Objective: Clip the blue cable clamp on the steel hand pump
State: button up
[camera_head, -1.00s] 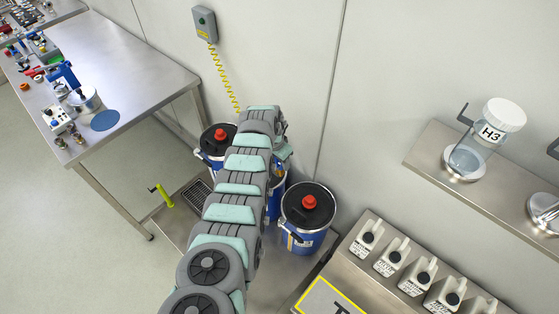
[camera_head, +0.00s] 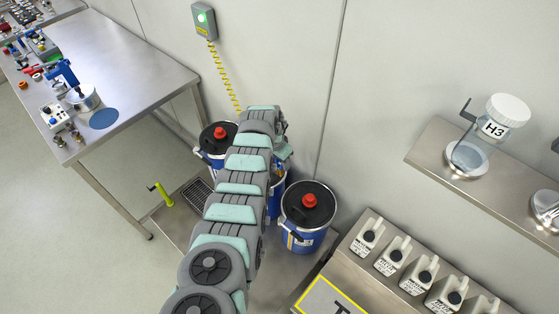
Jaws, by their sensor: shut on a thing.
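My arm reaches up the middle of the picture to the drums, and its wrist bends down behind its own links at the top. My gripper is hidden behind the arm. The blue cable clamp and the steel hand pump cannot be made out. A yellow coiled cable (camera_head: 224,77) hangs from a grey wall box (camera_head: 204,21) and runs down behind the end of my arm. The wall box shows a lit green light. A blue drum (camera_head: 276,185) stands mostly hidden behind the arm, so its top cannot be seen.
Blue drums with black lids and red caps stand left (camera_head: 217,140) and right (camera_head: 307,213) of the arm. A yellow-green lever (camera_head: 161,195) stands by a floor grate (camera_head: 198,195). A steel table (camera_head: 140,65) is at left; a shelf (camera_head: 432,145) and a row of bottles (camera_head: 392,256) are at right.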

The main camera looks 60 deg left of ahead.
jog(key=o, duration=1.1)
jog(key=shift+c, duration=0.2)
jog(key=shift+s+r, duration=0.1)
jog(key=shift+r, duration=0.65)
jog(key=shift+s+d+r+p, duration=0.1)
jog(key=shift+r+p, duration=0.1)
jog(key=shift+r, duration=0.15)
jog(key=shift+s+d+r+p, duration=0.1)
jog(key=shift+r+p, duration=0.05)
jog(key=shift+r, duration=0.2)
notch_tip(320, 180, up, 8)
jog(key=s, duration=0.1)
jog(key=shift+s+d+f+b, duration=0.15)
jog(key=shift+s+d+b, duration=0.1)
jog(key=shift+b, duration=0.05)
